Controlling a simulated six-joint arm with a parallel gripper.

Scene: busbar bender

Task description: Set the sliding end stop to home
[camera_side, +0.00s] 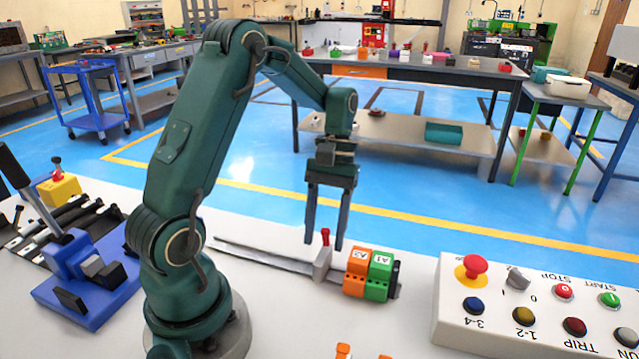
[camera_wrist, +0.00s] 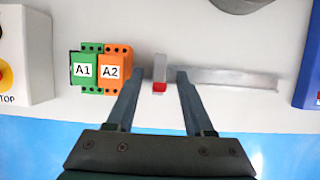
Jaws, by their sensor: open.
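The sliding end stop (camera_side: 322,262) is a light grey block with a red knob, standing upright on a metal rail (camera_side: 262,258). It sits a short way from the orange A2 block (camera_side: 357,275), with a gap between them. In the wrist view the end stop (camera_wrist: 159,68) is between my two fingers. My gripper (camera_side: 325,236) is open and points down over the rail, with its fingers on either side of the red knob. I cannot tell whether either finger touches it. No home mark is distinguishable.
A green A1 block (camera_side: 380,276) stands beside A2 at the rail's end. A white control box (camera_side: 450,315) with buttons is to the right. A blue bending tool (camera_side: 85,280) stands at the left. The rail is bare on the side away from the blocks.

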